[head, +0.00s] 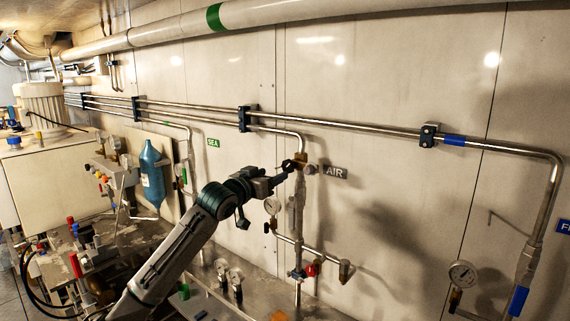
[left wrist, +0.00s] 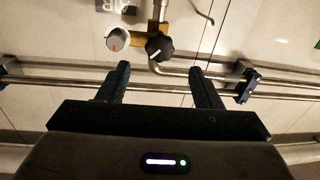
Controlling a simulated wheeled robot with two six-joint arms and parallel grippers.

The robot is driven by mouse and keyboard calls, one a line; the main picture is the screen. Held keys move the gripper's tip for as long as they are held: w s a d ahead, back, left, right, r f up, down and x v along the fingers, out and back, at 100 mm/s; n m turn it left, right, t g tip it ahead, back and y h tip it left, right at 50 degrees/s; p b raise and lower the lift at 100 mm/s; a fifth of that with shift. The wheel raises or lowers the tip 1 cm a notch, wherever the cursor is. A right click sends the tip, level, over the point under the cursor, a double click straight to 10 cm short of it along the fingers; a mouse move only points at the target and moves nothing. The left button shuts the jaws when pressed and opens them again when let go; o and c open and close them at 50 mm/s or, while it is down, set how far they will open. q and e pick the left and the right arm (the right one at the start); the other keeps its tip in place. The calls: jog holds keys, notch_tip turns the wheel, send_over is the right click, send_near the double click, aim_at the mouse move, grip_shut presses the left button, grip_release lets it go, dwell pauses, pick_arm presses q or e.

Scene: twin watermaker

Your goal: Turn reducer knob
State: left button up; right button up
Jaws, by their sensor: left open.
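The reducer knob is black with a white line and shows in the left wrist view (left wrist: 159,48). It sits on a brass body (left wrist: 138,40) beside a small round gauge (left wrist: 118,38) with a red needle. In the head view the brass body (head: 301,159) is on the pipe beside the AIR label (head: 335,172). My left gripper (head: 284,177) is open and close to the reducer. In the left wrist view its two fingers (left wrist: 160,82) are apart, with the knob just beyond the gap between their tips. I see no contact. My right gripper is not in view.
Steel pipes (head: 360,127) run along the wall on dark clamps. Below the reducer are a pressure gauge (head: 272,205) and a red-handled valve (head: 311,270). A blue bottle (head: 152,174) hangs at the left. The wall right of the AIR label is mostly clear.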

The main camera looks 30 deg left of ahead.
aim_at(287, 167)
pick_arm(q)
jog(key=w+p, duration=0.1)
jog(key=w, duration=0.2)
jog(key=w+p, duration=0.2)
jog(key=w, duration=0.1)
jog(key=shift+w+r, duration=0.2)
jog(key=shift+w, duration=0.2)
jog(key=shift+w+f+p, duration=0.15)
jog(key=shift+w+p, duration=0.3)
jog(key=shift+w, duration=0.2)
jog(key=shift+c, duration=0.5)
jog(key=c, duration=0.9)
jog(key=shift+f, duration=0.1)
